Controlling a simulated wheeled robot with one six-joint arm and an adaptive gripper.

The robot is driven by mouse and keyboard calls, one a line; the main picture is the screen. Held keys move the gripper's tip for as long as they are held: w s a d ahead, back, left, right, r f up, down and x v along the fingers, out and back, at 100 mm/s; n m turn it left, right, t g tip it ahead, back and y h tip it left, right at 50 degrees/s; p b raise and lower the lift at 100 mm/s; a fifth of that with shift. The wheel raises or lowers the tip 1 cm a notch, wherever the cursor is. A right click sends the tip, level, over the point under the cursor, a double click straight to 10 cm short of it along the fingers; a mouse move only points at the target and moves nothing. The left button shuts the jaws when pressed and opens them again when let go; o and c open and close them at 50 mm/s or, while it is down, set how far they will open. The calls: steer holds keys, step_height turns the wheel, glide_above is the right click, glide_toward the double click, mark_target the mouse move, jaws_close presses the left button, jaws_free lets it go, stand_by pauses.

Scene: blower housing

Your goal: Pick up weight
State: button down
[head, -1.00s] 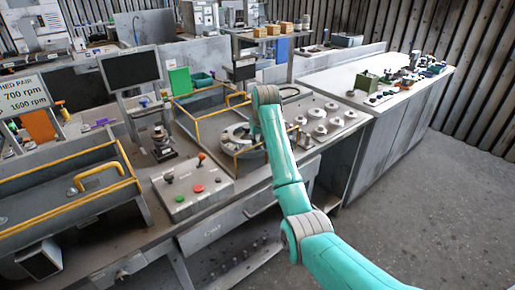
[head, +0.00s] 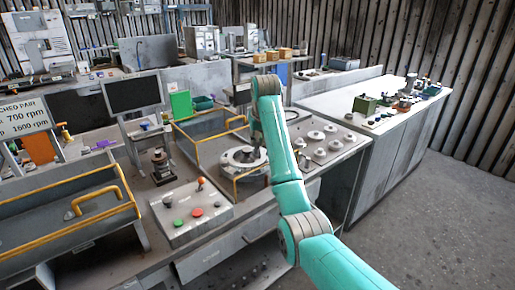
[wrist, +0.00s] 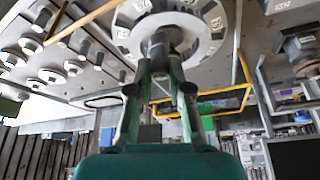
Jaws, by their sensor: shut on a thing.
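My gripper (wrist: 160,72) is shut on a small dark grey cylindrical piece (wrist: 158,43), apparently a weight, in the wrist view. The piece is in front of a pale slotted ring (wrist: 207,43), and I cannot tell whether they touch. In the head view the ring (head: 232,158) lies inside a yellow-railed bay on the bench, with my arm reaching down over its right side. My fingertips are largely hidden there. Several round grey weights with knobs stand on a panel (head: 345,152) to the right of the ring; they also show at upper left in the wrist view (wrist: 48,76).
Yellow rails (head: 196,150) border the bay. A control box (head: 182,222) with coloured buttons and a dark monitor (head: 134,94) stand to the left. A pale counter (head: 352,88) with small parts is at the right. Grey floor (head: 445,200) lies open at right.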

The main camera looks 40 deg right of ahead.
mark_target(258, 141)
steer(key=shift+r, duration=2.25)
